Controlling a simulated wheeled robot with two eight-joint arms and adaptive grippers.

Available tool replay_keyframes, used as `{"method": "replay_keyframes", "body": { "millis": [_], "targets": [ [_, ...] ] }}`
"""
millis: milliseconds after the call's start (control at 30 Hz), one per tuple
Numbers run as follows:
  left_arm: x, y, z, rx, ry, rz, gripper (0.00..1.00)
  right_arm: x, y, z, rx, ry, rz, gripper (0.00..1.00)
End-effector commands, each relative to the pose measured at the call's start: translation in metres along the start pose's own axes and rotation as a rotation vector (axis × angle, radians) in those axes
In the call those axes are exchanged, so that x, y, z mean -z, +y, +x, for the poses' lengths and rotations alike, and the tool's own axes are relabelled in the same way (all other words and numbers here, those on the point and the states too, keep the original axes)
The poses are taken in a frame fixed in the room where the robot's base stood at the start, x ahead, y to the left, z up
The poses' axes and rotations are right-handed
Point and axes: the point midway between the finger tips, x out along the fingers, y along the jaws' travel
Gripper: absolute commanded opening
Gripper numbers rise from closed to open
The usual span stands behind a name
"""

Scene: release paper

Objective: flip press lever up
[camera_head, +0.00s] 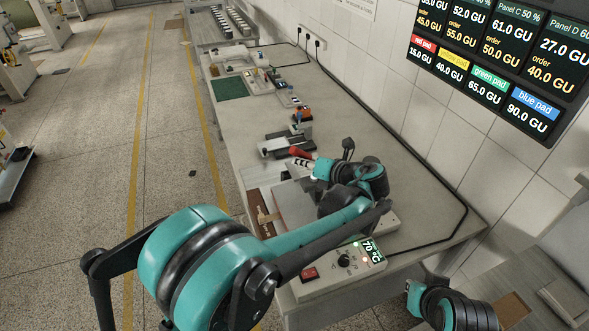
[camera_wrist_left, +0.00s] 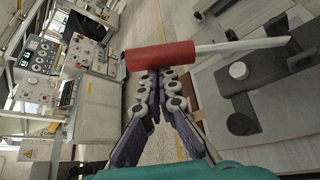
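The press lever has a red handle (camera_wrist_left: 160,55) on a pale metal rod (camera_wrist_left: 240,45) that runs right in the left wrist view. In the head view the red handle (camera_head: 299,153) shows just beyond my left gripper (camera_head: 301,164). The left fingers (camera_wrist_left: 160,82) are drawn together, with their tips right at the handle's near side. I cannot tell whether they touch it. Nothing shows between the fingers. The press body is largely hidden by my left arm in the head view; its control box (camera_head: 342,268) reads 70 °C. The right gripper is out of view; part of my right arm shows at lower right.
The long grey bench (camera_head: 230,130) runs away along the tiled wall. A grey device (camera_head: 285,145) sits behind the lever, with a green mat (camera_head: 229,88) farther back. A black cable (camera_head: 440,183) lies along the wall side.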

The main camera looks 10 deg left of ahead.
Motion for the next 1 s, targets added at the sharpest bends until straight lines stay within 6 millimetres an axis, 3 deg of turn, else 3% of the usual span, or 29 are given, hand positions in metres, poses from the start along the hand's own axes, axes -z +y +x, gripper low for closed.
{"method": "replay_keyframes", "body": {
  "millis": [500,1000],
  "targets": [
    [-0.060,-0.017,-0.036,0.002,-0.003,-0.002,0.00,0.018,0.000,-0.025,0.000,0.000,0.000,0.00],
    [-0.084,-0.036,-0.049,0.004,-0.005,-0.003,0.00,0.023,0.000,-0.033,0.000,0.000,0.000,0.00]
  ]
}}
